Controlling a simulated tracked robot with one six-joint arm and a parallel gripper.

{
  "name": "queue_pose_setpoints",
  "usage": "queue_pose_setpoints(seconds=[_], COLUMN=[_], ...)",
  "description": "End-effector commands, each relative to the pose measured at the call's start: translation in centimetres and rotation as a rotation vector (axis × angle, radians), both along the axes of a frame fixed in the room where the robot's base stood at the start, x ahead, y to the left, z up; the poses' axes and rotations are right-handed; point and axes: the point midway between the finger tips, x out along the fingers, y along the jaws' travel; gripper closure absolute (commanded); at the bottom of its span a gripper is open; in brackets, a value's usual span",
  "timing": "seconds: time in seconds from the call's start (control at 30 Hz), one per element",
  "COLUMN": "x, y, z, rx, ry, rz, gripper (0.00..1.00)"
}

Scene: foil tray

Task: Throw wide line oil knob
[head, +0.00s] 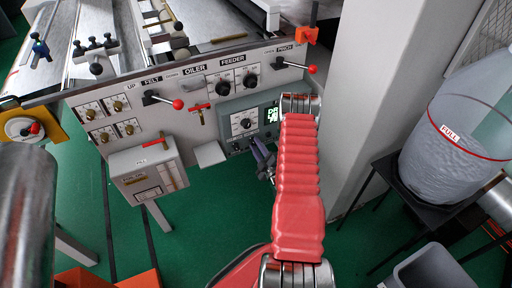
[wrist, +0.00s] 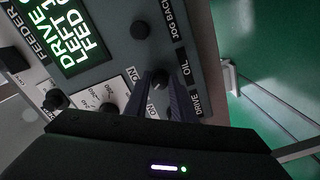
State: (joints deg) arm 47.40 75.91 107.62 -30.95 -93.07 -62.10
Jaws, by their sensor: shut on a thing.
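The oil knob (wrist: 160,79) is a small dark knob on the grey panel, beside a black label reading OIL, in the wrist view. My gripper (wrist: 161,84) has its two fingers on either side of the knob and is shut on it. Its lower part and the exact finger contact are hidden or dark. In the head view my gripper (head: 262,158) is at the lower edge of the grey control box (head: 243,123), with my red arm crossing in front. The knob cannot be made out there.
A green-lit display (wrist: 68,42) and a dial (wrist: 108,112) are close by on the panel. Another dark knob (wrist: 140,29) sits beside the JOG BACK label. A red-ball lever (head: 178,104) sticks out left. A white pillar (head: 365,90) and a clear tub (head: 440,165) stand right.

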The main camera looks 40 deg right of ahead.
Motion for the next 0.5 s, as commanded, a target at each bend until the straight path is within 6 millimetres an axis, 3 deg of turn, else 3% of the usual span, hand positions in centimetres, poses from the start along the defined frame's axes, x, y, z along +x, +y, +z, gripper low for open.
queue_pose_setpoints(seconds=[0.4, 0.43, 0.5], x=[0.2, 0.2, 0.18], y=[0.43, 0.43, 0.4], z=[-0.12, -0.12, -0.12], rx=[-0.009, -0.009, -0.009], ry=[0.006, 0.007, 0.006], rz=[0.011, 0.011, 0.01], gripper=[0.99, 0.77, 0.72])
